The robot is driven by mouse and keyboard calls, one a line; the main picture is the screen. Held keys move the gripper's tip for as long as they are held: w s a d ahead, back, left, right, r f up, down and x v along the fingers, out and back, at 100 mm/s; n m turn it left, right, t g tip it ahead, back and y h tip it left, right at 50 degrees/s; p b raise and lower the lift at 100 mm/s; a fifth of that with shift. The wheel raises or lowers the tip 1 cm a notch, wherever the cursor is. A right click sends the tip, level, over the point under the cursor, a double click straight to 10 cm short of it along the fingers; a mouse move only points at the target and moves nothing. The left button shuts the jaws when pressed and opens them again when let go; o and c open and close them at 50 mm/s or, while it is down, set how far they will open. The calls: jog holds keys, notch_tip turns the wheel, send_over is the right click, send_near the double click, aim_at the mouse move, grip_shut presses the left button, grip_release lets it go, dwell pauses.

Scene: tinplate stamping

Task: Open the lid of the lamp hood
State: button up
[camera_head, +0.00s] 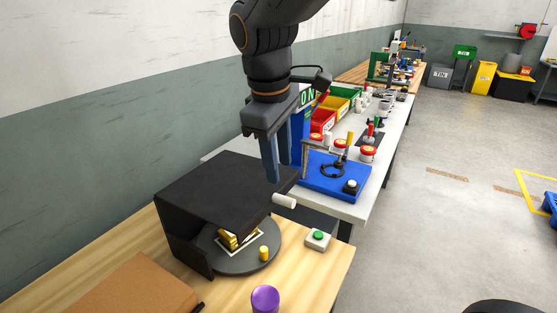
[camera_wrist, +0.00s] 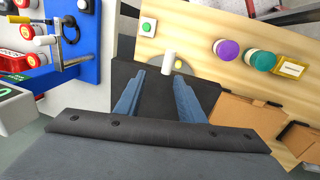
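The black lamp hood (camera_head: 205,195) stands on the wooden table in the head view, its near side open. Its top panel lies about flat, with a white cylindrical handle (camera_head: 284,201) sticking out at the right edge. The handle also shows in the wrist view (camera_wrist: 168,63), just beyond the fingertips. My gripper (camera_head: 284,176) points down over the hood's right rear part, close to the handle. In the wrist view my gripper (camera_wrist: 160,77) has its two blue fingers apart with nothing between them. The handle looks clear of both fingers; the exact height gap is hard to tell.
Under the hood, a grey round plate (camera_head: 262,266) carries gold-coloured pieces. A green button box (camera_head: 318,239), a purple-topped jar (camera_head: 265,299) and a brown box (camera_head: 130,288) stand nearby. A blue fixture (camera_head: 335,175) sits on the white bench behind.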

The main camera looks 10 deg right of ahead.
notch_tip(320, 180, up, 8)
jog(key=s+b, duration=0.1)
jog(key=shift+a+f, duration=0.15)
jog(key=shift+a, duration=0.25)
